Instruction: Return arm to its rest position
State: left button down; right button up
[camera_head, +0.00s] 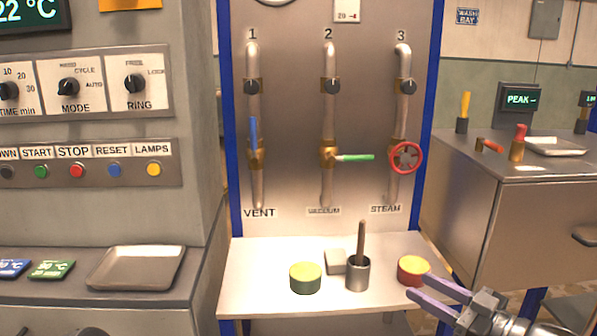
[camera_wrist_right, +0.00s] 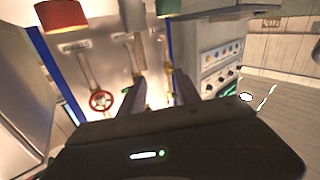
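My right gripper (camera_head: 417,283) comes in at the lower right of the head view, over the front right of the small steel table (camera_head: 260,290). Its two purple-grey fingers are spread, with nothing between them. In the right wrist view its fingers (camera_wrist_right: 158,88) are also apart and empty. A red can with a yellow top (camera_head: 413,270) is close beyond the fingertips; I cannot tell if they touch. It also shows at the top left of the wrist view (camera_wrist_right: 62,15). My left gripper is not in view.
On the table are a green can with a yellow top (camera_head: 305,279), a grey block (camera_head: 335,261) and a metal cup (camera_head: 357,274) holding a rod. Behind rises a valve panel (camera_head: 290,120) with three pipes. A cabinet (camera_head: 500,215) stands at right, a console (camera_head: 100,230) at left.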

jog(key=w+d+f+m+t+h, duration=0.2)
jog(key=w+d+f+m+h, duration=0.35)
jog(key=f, duration=0.25)
jog(key=s+a+f+m+g+h+p, duration=0.2)
jog(key=s+a+f+m+g, duration=0.15)
jog(key=f, duration=0.75)
jog(key=s+a+f+m+g+h+p, duration=0.2)
jog(key=s+a+f+g, duration=0.15)
jog(key=f, duration=0.65)
jog(key=s+a+f+g+y+p, duration=0.1)
jog(key=s+a+f+g, duration=0.3)
jog(key=s, duration=0.8)
jog(key=s+a+f+g+y+p, duration=0.1)
jog(key=s+a+f+g+p, duration=0.2)
jog(key=s+a+f, duration=0.5)
jog(key=s+a+g, duration=0.1)
jog(key=s+a, duration=0.2)
jog(key=s, duration=0.1)
jog(key=shift+s+a, duration=0.25)
jog(key=shift+s, duration=0.1)
